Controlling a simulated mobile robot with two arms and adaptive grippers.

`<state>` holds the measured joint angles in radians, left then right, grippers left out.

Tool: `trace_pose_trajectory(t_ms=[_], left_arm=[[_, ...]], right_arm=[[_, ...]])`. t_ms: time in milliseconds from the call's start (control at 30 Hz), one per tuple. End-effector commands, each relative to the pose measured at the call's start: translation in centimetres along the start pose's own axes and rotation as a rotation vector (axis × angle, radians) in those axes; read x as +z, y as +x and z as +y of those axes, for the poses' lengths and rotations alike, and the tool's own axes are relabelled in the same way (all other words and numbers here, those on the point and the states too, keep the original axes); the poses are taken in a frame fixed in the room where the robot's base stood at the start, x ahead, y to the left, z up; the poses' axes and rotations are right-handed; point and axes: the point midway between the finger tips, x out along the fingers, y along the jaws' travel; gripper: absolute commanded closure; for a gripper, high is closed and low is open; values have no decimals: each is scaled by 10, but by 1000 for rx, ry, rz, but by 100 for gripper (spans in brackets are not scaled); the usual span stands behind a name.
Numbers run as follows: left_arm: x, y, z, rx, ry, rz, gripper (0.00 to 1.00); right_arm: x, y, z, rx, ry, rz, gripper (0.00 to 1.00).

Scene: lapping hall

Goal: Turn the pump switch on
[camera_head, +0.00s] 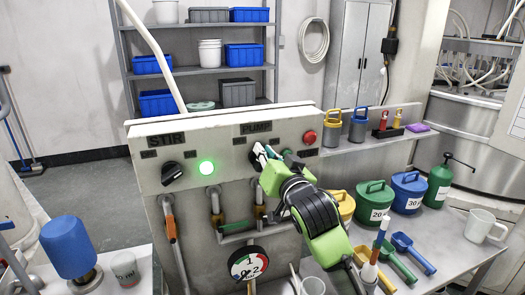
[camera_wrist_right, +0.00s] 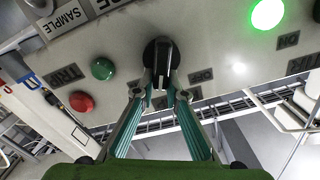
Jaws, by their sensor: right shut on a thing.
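The pump switch is a black knob (camera_wrist_right: 160,55) on the control panel (camera_head: 222,188), under the PUMP label (camera_head: 256,127). My right gripper (camera_head: 262,153) is at the panel front and mostly hides the knob in the head view. In the right wrist view the fingertips (camera_wrist_right: 159,86) are closed on the knob from both sides. The exact angle of the knob is hard to read. My left gripper is not in view.
Left of the pump switch are a lit green lamp (camera_head: 206,167) and the black stir knob (camera_head: 172,173). A red button (camera_head: 309,137) and a green button (camera_wrist_right: 102,69) sit close to my gripper. Coloured containers crowd the bench at right. A gauge (camera_head: 248,264) is below.

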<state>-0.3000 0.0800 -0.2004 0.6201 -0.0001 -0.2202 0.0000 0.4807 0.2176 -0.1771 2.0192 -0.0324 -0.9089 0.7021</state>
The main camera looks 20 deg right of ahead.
Motion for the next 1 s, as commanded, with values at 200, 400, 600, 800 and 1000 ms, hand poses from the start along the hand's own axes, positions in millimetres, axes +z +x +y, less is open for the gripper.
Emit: trace_pose_trajectory(t_ms=[200,400,600,800,1000], left_arm=[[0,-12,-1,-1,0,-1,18],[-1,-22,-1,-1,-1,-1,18],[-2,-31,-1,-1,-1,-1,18],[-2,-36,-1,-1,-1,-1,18],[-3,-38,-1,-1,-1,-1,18]], right_arm=[[0,0,4,1,210,-2,100],[0,0,9,1,381,-2,100],[2,0,12,1,516,-1,100],[4,0,15,1,604,-2,100],[5,0,16,1,645,0,100]])
